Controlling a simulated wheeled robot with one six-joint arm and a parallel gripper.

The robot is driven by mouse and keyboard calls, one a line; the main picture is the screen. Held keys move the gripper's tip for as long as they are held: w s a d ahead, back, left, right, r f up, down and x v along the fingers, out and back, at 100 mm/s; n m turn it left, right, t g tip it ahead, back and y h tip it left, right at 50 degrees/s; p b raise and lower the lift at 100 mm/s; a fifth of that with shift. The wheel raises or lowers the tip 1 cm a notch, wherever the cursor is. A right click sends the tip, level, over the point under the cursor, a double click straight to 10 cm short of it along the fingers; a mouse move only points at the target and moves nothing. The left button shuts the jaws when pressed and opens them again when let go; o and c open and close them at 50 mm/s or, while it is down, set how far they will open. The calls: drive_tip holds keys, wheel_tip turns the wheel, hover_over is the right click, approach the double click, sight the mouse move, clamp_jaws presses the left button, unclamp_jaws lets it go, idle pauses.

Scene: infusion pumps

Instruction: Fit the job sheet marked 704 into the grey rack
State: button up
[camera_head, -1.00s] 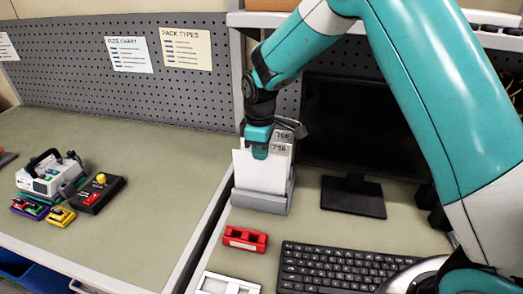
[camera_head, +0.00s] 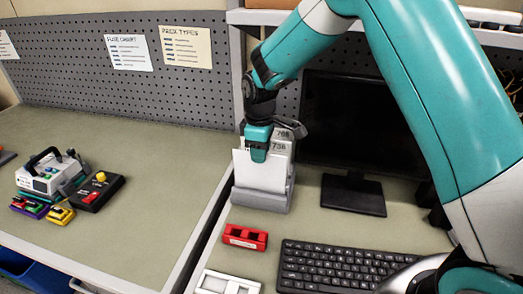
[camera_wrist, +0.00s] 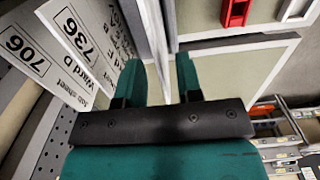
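The grey rack (camera_head: 262,201) stands on the right-hand desk, with several white sheets upright in it. The front sheet (camera_head: 262,172) has its lower edge down behind the rack's front wall. Its number does not show, so I cannot read whether it is 704. My gripper (camera_head: 257,155) is at the top of the front sheet. In the wrist view its two fingers (camera_wrist: 161,65) stand apart, with the front sheet (camera_wrist: 155,25) seen nearly edge-on between them. The finger surfaces do not appear pressed on it.
A monitor (camera_head: 352,135) stands close right of the rack. A red block (camera_head: 245,238), a white tray (camera_head: 227,284) and a keyboard (camera_head: 340,266) lie in front.

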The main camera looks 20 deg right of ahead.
wheel_tip(320, 180, up, 18)
drive_tip(key=b, duration=0.3)
drive_tip(key=shift+f, duration=0.25)
drive_tip(key=s+a+f+m+y, duration=0.2)
drive_tip(key=s, duration=1.3)
drive_tip(key=s+a+f+m+y, duration=0.2)
drive_tip(key=s+f, duration=0.1)
drive_tip(key=s, duration=1.2)
drive_tip(key=shift+a, duration=0.2)
drive_tip(key=shift+w+d, duration=0.1)
